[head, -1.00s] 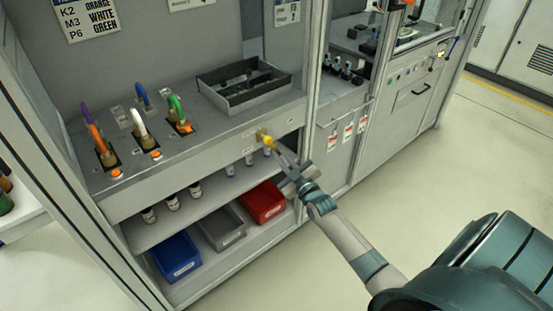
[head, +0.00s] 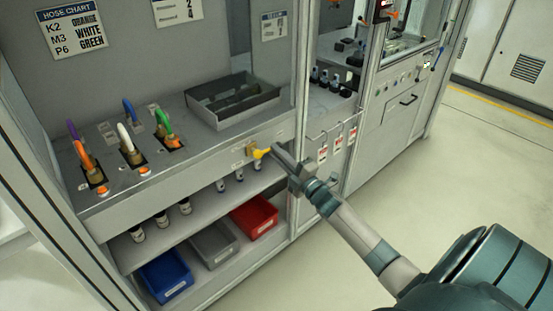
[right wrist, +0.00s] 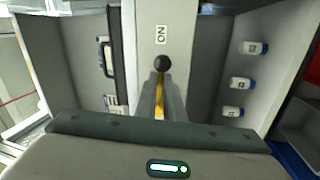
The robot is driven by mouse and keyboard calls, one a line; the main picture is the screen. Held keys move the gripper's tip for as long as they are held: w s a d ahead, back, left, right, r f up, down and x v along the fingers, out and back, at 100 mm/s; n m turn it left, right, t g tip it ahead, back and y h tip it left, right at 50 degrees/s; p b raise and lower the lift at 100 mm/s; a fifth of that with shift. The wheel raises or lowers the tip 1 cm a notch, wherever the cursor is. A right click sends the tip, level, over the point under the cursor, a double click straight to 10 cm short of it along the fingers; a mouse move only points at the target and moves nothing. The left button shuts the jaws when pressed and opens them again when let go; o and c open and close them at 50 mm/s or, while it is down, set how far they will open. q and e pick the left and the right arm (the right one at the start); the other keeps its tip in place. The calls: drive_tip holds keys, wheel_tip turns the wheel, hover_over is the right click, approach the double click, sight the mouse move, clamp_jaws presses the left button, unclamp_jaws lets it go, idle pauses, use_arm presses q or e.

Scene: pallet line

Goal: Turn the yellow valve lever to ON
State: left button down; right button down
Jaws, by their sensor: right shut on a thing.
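The yellow valve lever (head: 261,153) sits on a brass valve (head: 250,148) on the front face of the bench, below the grey tray. It points right, nearly level along the panel. My right gripper (head: 274,149) is at the lever's outer end, shut on it. In the right wrist view, the yellow lever (right wrist: 159,100) shows as a strip between the two fingers (right wrist: 160,98). A dark round knob (right wrist: 162,63) is just past the fingertips, and an ON label (right wrist: 162,35) is beyond it. The fingers hide part of the lever. My left gripper is out of view.
Coloured hoses (head: 128,140) stand on the bench top left of a grey tray (head: 234,100). Below are small bottles (head: 161,220) and blue (head: 165,275), grey (head: 213,244) and red (head: 254,216) bins. Red-white tags (head: 337,143) hang to the right. Open floor lies at right.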

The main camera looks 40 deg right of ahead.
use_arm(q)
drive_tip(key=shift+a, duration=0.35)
use_arm(e)
drive_tip(key=shift+r+n, duration=0.3)
drive_tip(key=shift+n, duration=0.6)
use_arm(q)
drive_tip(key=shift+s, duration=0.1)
use_arm(e)
drive_tip(key=shift+y, duration=0.4)
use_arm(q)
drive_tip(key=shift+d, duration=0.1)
use_arm(e)
drive_tip(key=c, duration=1.9)
unclamp_jaws()
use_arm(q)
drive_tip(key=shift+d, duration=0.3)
use_arm(e)
drive_tip(key=shift+o, duration=0.2)
drive_tip(key=shift+r, duration=0.1)
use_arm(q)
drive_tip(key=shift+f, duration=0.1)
use_arm(e)
drive_tip(key=shift+s, duration=0.1)
